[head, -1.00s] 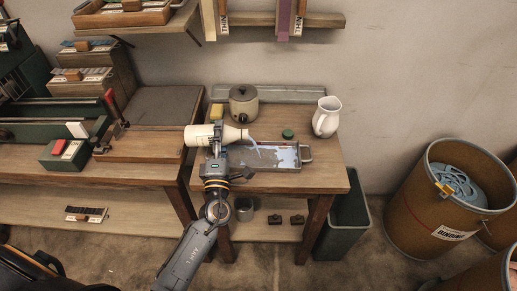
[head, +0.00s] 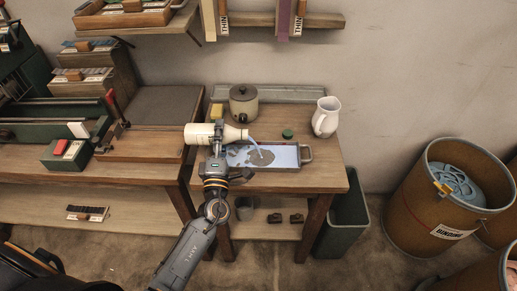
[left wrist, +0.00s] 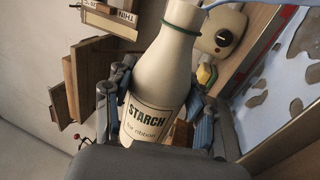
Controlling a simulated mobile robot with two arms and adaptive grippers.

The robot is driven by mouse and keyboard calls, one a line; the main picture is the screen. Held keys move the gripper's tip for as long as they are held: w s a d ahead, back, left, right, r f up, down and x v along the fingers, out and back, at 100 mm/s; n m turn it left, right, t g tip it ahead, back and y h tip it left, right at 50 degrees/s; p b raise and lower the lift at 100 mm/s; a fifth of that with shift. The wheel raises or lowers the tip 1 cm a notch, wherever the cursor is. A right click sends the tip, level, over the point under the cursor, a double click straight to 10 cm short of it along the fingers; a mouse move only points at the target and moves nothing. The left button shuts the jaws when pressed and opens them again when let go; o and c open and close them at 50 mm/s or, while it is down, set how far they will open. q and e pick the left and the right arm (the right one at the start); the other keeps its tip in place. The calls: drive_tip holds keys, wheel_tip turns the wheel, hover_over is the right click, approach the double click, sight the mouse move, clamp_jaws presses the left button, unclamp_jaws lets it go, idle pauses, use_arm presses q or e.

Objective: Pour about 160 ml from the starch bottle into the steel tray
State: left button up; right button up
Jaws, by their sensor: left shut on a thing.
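The cream starch bottle (head: 203,134) lies almost level above the left edge of the steel tray, its mouth pointing right. Its label reads STARCH in the left wrist view (left wrist: 148,118). My left gripper (head: 217,146) is shut around the bottle's body. A pale blue stream (head: 254,143) runs from the mouth into the steel tray (head: 306,154). Blue liquid covers much of the tray floor, with a bare grey-brown patch around the middle and left. The tray also shows in the left wrist view (left wrist: 262,152). My right gripper is not in view.
A lidded pot (head: 243,103), a yellow block (head: 217,111), a green cap (head: 287,134) and a white jug (head: 326,117) stand behind the tray on the small table (head: 325,178). A bin (head: 348,215) stands on the floor to the right.

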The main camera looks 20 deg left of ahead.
use_arm(q)
drive_tip(key=shift+d+f+m+p, duration=0.15)
drive_tip(key=shift+m+p, duration=0.25)
drive_tip(key=shift+m, duration=0.4)
idle(1.2)
drive_tip(key=f+n+b, duration=0.1)
drive_tip(key=b, duration=0.1)
drive_tip(key=n+b, duration=0.2)
drive_tip(key=shift+a+f+y, duration=0.2)
drive_tip(key=shift+f+y, duration=0.1)
drive_tip(key=shift+f, duration=0.05)
drive_tip(key=shift+s+a+r+n+y, duration=0.15)
drive_tip(key=shift+r+n+y, duration=0.35)
drive_tip(key=shift+n, duration=0.5)
drive_tip(key=shift+a+r+n+g+p, duration=0.25)
drive_tip(key=shift+r+n+g+p, duration=0.2)
drive_tip(key=shift+r+n, duration=0.5)
drive_tip(key=shift+n, duration=0.15)
drive_tip(key=shift+d, duration=0.1)
